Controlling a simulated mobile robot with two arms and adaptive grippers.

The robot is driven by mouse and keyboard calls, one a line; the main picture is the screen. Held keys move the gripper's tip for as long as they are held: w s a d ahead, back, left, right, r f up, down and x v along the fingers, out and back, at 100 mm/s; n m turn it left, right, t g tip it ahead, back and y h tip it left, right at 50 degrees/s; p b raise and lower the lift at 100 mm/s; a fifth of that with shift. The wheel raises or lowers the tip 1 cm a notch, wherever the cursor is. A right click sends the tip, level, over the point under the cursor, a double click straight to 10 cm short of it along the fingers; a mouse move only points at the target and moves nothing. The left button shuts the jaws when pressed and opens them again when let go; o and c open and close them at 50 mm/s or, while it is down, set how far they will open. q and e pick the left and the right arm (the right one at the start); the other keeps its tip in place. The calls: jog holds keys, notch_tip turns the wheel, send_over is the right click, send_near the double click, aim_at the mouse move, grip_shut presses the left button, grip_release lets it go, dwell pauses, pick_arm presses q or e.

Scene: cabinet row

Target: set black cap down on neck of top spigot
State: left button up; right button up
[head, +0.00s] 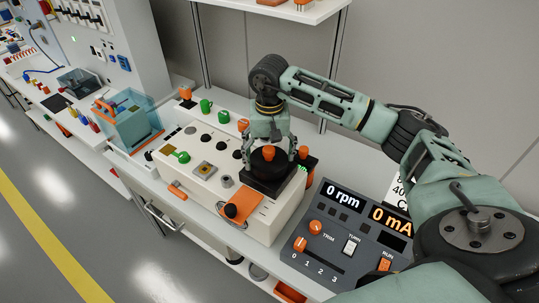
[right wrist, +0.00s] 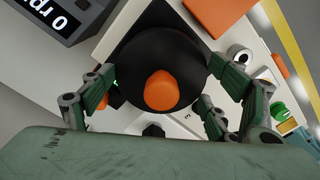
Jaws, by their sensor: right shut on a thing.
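The black cap (head: 268,163) is round and dark with an orange knob on top. It is between the fingers of my right gripper (head: 269,150), which is shut on it from above. In the right wrist view the cap (right wrist: 140,50) fills the space between the spread green fingers, with its orange knob facing the camera. The cap is directly over a black square block (head: 262,187) on the cream console; I cannot tell whether they touch. The neck of the top spigot cannot be made out and may be hidden under the cap. My left gripper is not in view.
The cream console (head: 195,170) carries several knobs and buttons, with an orange plate (head: 254,213) in front of the block. A grey display unit (head: 345,237) stands close on the right. A shelf (head: 290,8) hangs behind. Floor at the left is clear.

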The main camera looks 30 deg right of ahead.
jog(key=shift+s+f, duration=0.1)
jog(key=shift+f, duration=0.15)
jog(key=o, duration=1.2)
jog(key=shift+r, duration=0.1)
notch_tip(320, 180, up, 12)
jog(key=shift+f, duration=0.1)
